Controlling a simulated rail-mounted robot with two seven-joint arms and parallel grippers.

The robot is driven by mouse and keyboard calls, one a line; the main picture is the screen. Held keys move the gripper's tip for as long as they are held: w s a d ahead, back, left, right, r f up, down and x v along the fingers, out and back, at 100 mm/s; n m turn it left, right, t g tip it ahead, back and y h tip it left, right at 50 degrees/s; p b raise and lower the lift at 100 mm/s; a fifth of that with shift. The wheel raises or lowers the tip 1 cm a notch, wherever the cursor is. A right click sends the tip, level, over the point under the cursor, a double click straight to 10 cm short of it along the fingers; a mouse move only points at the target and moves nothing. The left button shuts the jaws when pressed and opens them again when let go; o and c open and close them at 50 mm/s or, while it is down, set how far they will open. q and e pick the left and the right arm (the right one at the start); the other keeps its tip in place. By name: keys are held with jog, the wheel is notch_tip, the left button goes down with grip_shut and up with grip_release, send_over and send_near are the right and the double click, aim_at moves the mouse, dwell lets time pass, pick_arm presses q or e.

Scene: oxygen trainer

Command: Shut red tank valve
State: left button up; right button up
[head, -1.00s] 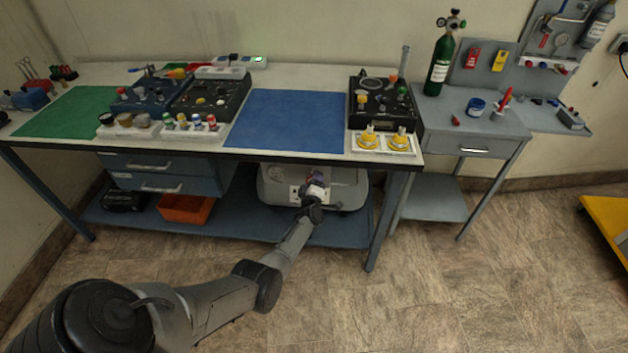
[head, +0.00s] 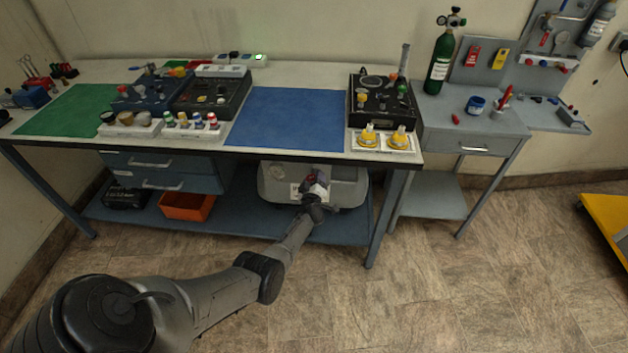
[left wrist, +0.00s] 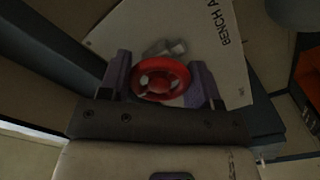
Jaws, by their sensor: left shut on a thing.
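The red tank valve shows in the left wrist view as a red round handwheel (left wrist: 160,78) in front of a pale labelled plate (left wrist: 205,45). My left gripper (left wrist: 163,88) has one finger on each side of the wheel and is shut on it. In the head view my left gripper (head: 316,190) is at the front of a grey tank (head: 348,187) under the bench, and it hides the wheel there. My right gripper is not in view.
The bench top (head: 320,75) overhangs the tank. An orange bin (head: 187,206) sits on the lower shelf (head: 240,222), left of my arm. A bench leg (head: 388,220) stands to the right. The floor in front is clear.

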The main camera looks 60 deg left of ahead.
pick_arm(q)
jog(key=o, duration=0.9)
jog(key=p+v, duration=0.6)
jog(key=v, duration=0.7)
jog(key=shift+s+d, duration=0.25)
jog(key=shift+d, duration=0.05)
